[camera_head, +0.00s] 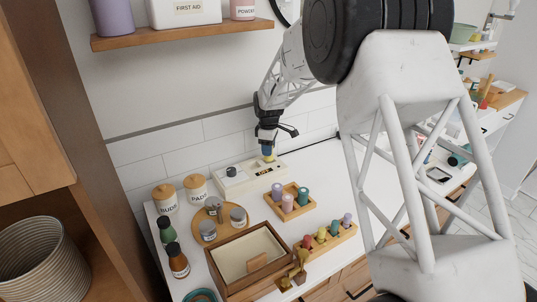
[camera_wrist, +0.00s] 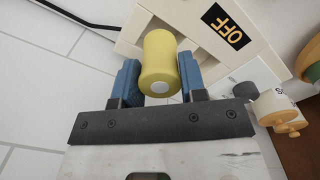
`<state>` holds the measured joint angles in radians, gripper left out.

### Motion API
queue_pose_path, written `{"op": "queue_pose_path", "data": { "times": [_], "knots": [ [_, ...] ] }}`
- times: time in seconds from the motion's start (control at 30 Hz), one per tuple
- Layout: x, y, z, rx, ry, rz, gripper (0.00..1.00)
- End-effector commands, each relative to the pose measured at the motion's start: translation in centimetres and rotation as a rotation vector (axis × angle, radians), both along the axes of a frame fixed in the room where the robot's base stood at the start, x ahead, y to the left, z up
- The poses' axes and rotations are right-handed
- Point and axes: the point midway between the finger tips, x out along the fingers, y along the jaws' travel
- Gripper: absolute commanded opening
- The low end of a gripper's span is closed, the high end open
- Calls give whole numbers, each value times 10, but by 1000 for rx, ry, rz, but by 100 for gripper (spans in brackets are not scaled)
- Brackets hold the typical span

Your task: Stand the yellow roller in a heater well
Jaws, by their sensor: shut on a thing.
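The yellow roller (camera_wrist: 160,55) is held between the blue finger pads of my gripper (camera_wrist: 159,72) in the wrist view. In the head view the roller (camera_head: 268,158) is a small yellow patch under my gripper (camera_head: 267,150), over the right end of the heater. The heater (camera_head: 245,186) is a cream box against the tiled wall, with a dark knob on its left part. In the wrist view the heater (camera_wrist: 275,62) carries an OFF label, and recessed openings show around the roller. The roller's far end is hidden, so I cannot tell whether it is inside a well.
A rack (camera_head: 328,250) of several coloured rollers is nearer. An open wooden box (camera_head: 217,277), jars (camera_head: 166,196) and bottles (camera_head: 178,261) are at left. A shelf (camera_head: 180,34) hangs above.

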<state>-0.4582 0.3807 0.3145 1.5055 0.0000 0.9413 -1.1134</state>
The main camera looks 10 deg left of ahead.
Motion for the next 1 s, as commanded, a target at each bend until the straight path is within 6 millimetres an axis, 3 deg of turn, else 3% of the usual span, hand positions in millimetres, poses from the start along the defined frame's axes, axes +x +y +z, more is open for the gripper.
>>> {"op": "queue_pose_path", "data": {
  "times": [0.23, 0.73, 0.77, 0.8, 0.9, 1.0],
  "knots": [
    [0, 0, -25, 0, -1, 0, 15],
    [0, 0, -31, 0, 0, 0, 15],
    [0, 0, -31, 0, 0, 0, 40],
    [0, 0, -31, 0, 0, 0, 46],
    [0, 0, -31, 0, 0, 0, 61],
    [0, 0, -31, 0, 0, 0, 64]
  ]
}}
